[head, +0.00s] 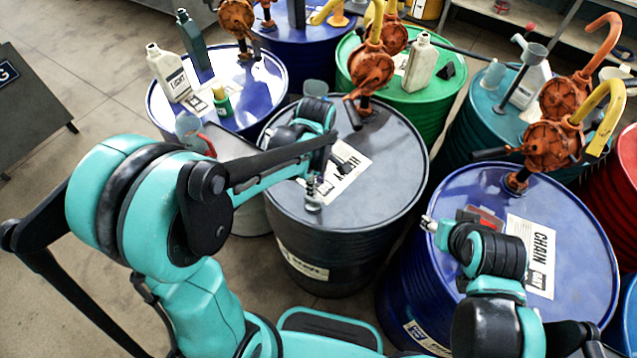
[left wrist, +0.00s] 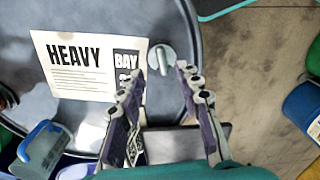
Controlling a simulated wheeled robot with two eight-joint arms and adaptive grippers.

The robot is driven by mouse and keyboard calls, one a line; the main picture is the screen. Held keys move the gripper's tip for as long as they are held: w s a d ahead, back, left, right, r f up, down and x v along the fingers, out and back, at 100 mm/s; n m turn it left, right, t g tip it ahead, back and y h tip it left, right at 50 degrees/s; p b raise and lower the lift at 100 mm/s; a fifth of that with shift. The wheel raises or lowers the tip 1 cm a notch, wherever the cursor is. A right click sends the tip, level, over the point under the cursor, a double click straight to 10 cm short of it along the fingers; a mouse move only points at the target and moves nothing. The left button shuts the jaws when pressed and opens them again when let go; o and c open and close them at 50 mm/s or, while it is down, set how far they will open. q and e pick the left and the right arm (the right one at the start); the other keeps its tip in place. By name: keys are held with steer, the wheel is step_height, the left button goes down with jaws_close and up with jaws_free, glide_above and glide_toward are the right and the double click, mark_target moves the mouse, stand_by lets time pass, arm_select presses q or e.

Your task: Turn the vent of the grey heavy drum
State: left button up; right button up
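The grey heavy drum (head: 390,205) stands in the middle of the head view, with a white HEAVY label on its lid. Its vent (head: 313,203), a small pale cylinder, stands near the lid's front left edge. In the left wrist view the vent (left wrist: 161,60) shows as a round disc with a bar, beside the label. My left gripper (left wrist: 161,70) is open, its fingers apart on either side of the vent's bar; I cannot tell whether they touch it. In the head view my arm partly hides this gripper. My right gripper (head: 428,223) is over the blue CHAIN drum; its opening is unclear.
Blue (head: 270,95), green (head: 425,105) and teal drums crowd behind, bearing bottles and orange pumps. The blue CHAIN drum (head: 590,235) stands close at right. A jug (head: 187,127) is left of the grey drum.

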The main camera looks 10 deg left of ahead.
mark_target(317, 200)
arm_select(q)
step_height(317, 200, down, 8)
steer(key=shift+s+r+b, duration=0.1)
steer(key=shift+r+b, duration=0.15)
steer(key=shift+b, duration=0.9)
steer(key=shift+c, duration=0.2)
jaws_close()
